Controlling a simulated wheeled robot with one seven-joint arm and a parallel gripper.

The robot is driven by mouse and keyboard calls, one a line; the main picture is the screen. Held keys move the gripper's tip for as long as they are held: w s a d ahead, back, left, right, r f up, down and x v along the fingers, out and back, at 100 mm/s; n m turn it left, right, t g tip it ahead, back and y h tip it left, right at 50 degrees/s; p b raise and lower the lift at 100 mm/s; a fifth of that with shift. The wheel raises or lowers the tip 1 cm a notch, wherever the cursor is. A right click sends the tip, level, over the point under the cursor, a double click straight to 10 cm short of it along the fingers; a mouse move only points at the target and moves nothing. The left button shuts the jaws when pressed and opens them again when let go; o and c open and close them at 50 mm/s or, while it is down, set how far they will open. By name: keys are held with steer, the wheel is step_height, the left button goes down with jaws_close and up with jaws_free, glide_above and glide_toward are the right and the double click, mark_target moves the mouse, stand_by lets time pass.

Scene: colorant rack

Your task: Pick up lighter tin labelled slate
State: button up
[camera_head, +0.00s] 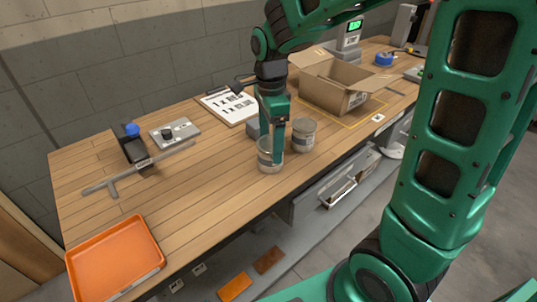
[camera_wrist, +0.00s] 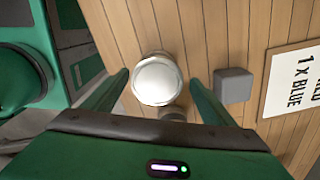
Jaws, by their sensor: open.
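Two grey tins stand on the wooden bench. The nearer tin (camera_head: 263,158) is under my gripper (camera_head: 273,150), and a green finger covers part of it. The other tin (camera_head: 303,134) stands just to its right and further back. In the wrist view, a tin with a pale round top (camera_wrist: 158,80) lies between the two spread fingertips of my gripper (camera_wrist: 159,77), with a gap on each side. A darker round thing (camera_wrist: 172,114) is partly hidden by the gripper body. My gripper is open and points down. I cannot read a slate label on either tin.
A grey block (camera_wrist: 233,85) sits beside the right finger, near a clipboard (camera_head: 229,105). An open cardboard box (camera_head: 327,93) stands at the back right. An orange tray (camera_head: 115,258) is at the front left. A scale-like device (camera_head: 175,133) is on the left.

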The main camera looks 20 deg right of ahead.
steer(key=shift+s+f, duration=0.2)
steer(key=shift+f, duration=2.45)
steer(key=shift+c, duration=0.5)
steer(key=c, duration=1.1)
steer(key=shift+r, duration=0.1)
